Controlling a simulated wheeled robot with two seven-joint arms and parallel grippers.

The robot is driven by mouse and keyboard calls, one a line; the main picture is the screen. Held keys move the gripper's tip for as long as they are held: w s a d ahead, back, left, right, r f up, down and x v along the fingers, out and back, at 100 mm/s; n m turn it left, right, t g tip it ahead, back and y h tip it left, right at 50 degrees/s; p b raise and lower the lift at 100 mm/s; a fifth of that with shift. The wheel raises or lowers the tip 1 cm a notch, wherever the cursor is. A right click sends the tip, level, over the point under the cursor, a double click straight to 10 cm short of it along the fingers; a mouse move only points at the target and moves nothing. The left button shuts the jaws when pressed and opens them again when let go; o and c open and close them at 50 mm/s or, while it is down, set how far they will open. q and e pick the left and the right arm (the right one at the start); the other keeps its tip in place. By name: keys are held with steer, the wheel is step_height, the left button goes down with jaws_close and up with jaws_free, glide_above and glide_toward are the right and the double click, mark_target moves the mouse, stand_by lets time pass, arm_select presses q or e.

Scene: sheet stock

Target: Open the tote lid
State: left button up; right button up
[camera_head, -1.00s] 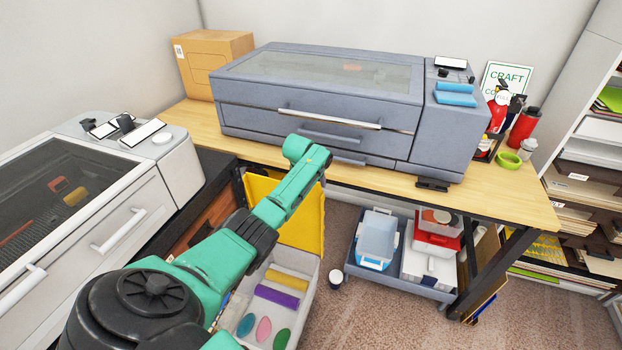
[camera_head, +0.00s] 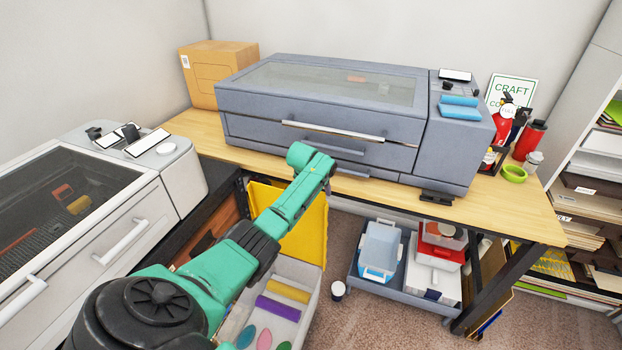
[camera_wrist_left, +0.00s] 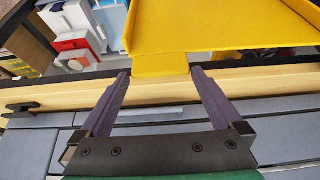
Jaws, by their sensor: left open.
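The grey tote (camera_head: 311,303) sits on the floor in front of the workbench, partly hidden behind my left arm. Its yellow lid (camera_head: 311,235) stands raised at the tote's far side, so the inside shows. Yellow and purple rolls and several coloured oval pieces lie inside. My left arm reaches over the tote, and its jaws are hidden in the head view. In the left wrist view my left gripper (camera_wrist_left: 160,73) is open and empty. The yellow lid (camera_wrist_left: 215,28) lies just beyond the fingertips, its tab in line with the gap between them. My right gripper is not in view.
A blue-grey machine (camera_head: 320,105) stands on the wooden workbench (camera_head: 500,205) behind the lid. A white machine (camera_head: 160,205) stands at left. A grey tray (camera_head: 410,287) with bins and a small jar (camera_head: 338,291) are on the floor right of the tote.

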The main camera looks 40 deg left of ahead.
arm_select(q)
steer(key=b+v, duration=0.1)
steer(key=v, duration=1.2)
steer(key=shift+s+r, duration=0.2)
steer(key=shift+r, duration=0.1)
